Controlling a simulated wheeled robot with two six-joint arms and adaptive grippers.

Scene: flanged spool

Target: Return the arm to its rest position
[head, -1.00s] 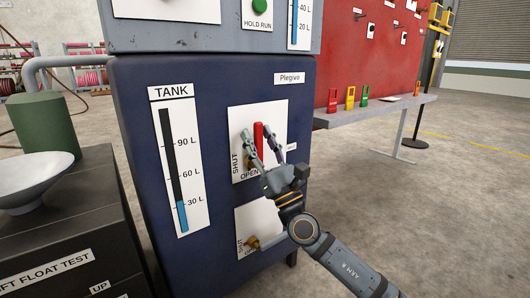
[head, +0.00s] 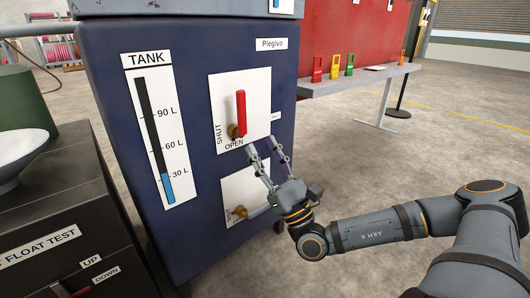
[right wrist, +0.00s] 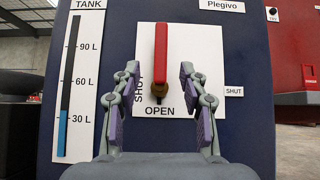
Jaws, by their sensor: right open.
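My right gripper (head: 262,148) is open and empty, below and to the right of the red lever (head: 241,112) in the head view. The lever stands upright on a white plate marked SHUT and OPEN (head: 258,84), on the front of the dark blue tank cabinet (head: 205,65). In the right wrist view the open fingers (right wrist: 159,72) stand apart on either side of the red lever (right wrist: 160,48), with a gap to each side and no visible contact. My right arm reaches in from the right. My left gripper is not in view.
A lower valve plate (head: 232,188) with a grey handle sits behind my right gripper, partly hidden. The tank gauge (head: 155,130) reads near 30 L. A dark float-test box (head: 50,205) stands at left. A grey bench (head: 345,82) is behind; the floor at right is open.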

